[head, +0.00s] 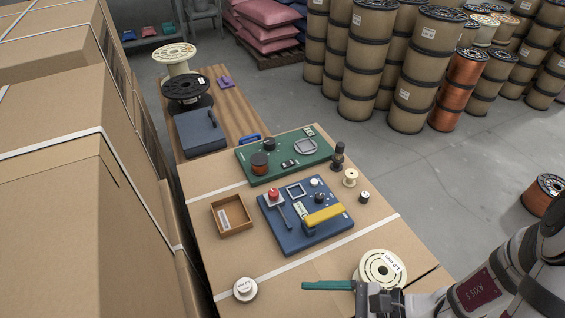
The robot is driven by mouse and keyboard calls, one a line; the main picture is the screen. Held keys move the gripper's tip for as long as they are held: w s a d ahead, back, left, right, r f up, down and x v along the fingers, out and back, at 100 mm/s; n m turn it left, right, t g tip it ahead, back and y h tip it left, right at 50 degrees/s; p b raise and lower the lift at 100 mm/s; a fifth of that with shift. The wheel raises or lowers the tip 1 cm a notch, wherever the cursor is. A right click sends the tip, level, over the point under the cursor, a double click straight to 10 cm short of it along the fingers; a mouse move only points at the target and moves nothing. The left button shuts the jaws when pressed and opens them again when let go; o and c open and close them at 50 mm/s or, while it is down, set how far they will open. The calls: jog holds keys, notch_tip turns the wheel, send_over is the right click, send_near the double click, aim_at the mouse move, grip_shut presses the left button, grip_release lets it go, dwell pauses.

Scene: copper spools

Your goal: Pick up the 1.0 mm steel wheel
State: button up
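A small light-grey, steel-looking wheel (245,289) lies flat near the front left of the cardboard-topped surface, with a label on its top too small to read surely. My gripper (310,286) comes in from the lower right, with a teal finger pointing left, between the two and just in front of the cream one. Only one finger shows clearly, so its opening is hidden. Nothing is seen held.
A blue board (318,238) with a yellow-handled tool (324,215) and a green board (312,165) lie mid-surface. A brown tray (250,223) sits left. A dark post (338,156) and small spools (350,178) stand right. Stacked boxes (50,140) rise along the left.

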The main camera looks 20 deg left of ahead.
aim_at(249, 286)
jog(key=f+m, duration=0.1)
jog(key=f+m+t, duration=0.1)
jog(key=f, duration=0.1)
jog(key=w+a+f+m+t+y, duration=0.1)
jog(key=shift+w+f, duration=0.1)
jog(key=shift+f, duration=0.1)
jog(key=x, duration=0.9)
jog(key=w+x, duration=0.1)
jog(key=x, duration=0.4)
jog(key=shift+a, duration=0.35)
grip_shut()
